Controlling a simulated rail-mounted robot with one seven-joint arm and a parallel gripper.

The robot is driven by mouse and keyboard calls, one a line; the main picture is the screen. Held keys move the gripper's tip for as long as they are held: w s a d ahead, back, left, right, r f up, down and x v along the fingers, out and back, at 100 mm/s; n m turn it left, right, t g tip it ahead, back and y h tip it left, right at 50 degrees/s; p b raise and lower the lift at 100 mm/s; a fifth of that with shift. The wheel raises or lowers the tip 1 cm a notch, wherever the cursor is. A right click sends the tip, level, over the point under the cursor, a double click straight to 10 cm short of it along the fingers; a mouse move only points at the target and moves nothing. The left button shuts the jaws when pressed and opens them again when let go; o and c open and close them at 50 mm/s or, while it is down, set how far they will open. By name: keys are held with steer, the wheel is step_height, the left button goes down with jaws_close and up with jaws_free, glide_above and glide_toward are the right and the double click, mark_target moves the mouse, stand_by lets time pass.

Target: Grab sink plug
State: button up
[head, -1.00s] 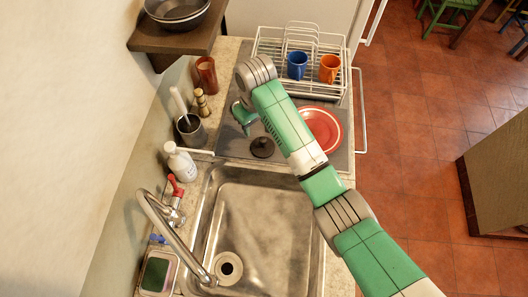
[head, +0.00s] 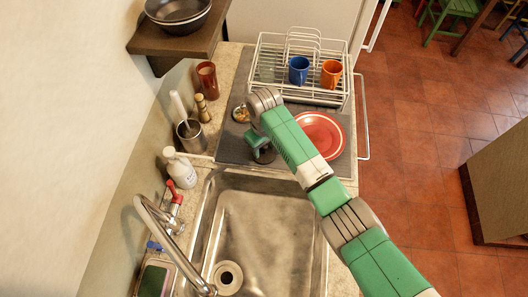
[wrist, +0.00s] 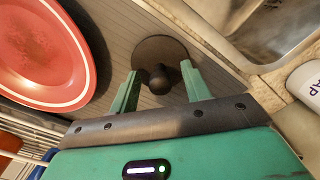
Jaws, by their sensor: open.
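The sink plug (wrist: 160,49) is a dark round disc with a knob on top. It lies flat on the grey ribbed mat beside the sink. In the wrist view its knob shows between the fingertips of my gripper (wrist: 160,68), with a finger on either side and visible gaps. My gripper is open and holds nothing. In the head view my gripper (head: 258,146) is right over the plug (head: 266,157), pointing down and hiding most of it. I cannot tell the exact height of the fingers relative to the knob.
A red plate (head: 320,133) lies right of the plug on the mat (head: 232,150). The dish rack (head: 270,75) with blue and orange mugs stands behind. The sink (head: 265,235) is in front. A soap bottle (head: 180,170) and a utensil holder (head: 190,134) stand at left.

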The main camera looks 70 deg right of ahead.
jaws_close()
step_height(320, 180, up, 18)
steer(key=p, duration=0.4)
